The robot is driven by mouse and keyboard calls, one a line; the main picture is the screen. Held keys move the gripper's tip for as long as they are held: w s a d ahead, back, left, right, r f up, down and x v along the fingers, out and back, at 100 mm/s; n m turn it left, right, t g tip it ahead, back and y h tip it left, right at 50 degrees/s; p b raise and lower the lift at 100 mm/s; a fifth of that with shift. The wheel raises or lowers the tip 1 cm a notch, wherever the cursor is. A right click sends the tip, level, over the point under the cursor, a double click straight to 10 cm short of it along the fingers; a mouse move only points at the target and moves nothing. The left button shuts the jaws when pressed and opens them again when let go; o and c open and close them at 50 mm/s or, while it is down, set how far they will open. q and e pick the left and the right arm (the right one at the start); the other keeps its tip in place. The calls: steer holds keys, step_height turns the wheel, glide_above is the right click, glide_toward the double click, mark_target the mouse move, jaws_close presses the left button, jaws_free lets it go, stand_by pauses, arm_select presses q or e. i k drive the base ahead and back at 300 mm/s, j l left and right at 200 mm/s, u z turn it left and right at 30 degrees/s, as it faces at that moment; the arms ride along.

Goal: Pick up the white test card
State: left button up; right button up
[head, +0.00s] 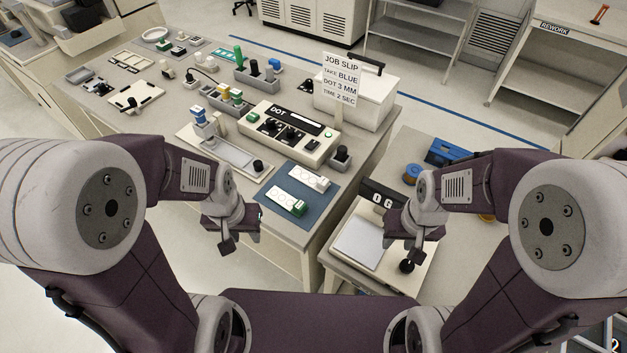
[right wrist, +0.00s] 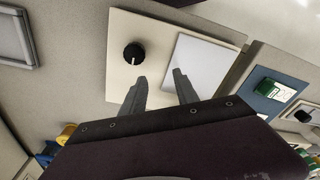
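Two small test cards lie on a blue mat (head: 279,209) at the bench's near right corner. One has a white end block, the white card (head: 309,178); the other has a green end block, the green card (head: 285,202). Both have printed circles. My left gripper (head: 242,236) looks open and empty, left of and nearer than the mat. My right gripper (head: 401,237) is open and empty above the scale; its fingers (right wrist: 159,77) are apart.
A scale with a pale square pan (head: 358,242), a black knob (head: 407,266) and a display stands on the right-hand table. Behind the mat are a control box marked DOT (head: 288,133), a dark cup block (head: 340,157) and a job slip (head: 340,78).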

mark_target(320, 184)
steer(key=j+z, duration=0.25)
steer(key=z, duration=0.15)
steer(key=j+z, duration=0.55)
steer(key=z, duration=0.3)
steer(key=j+z, duration=0.25)
steer(key=z, duration=0.15)
steer(key=k+j+z, duration=0.15)
steer(key=z, duration=0.25)
steer(key=j, duration=0.1)
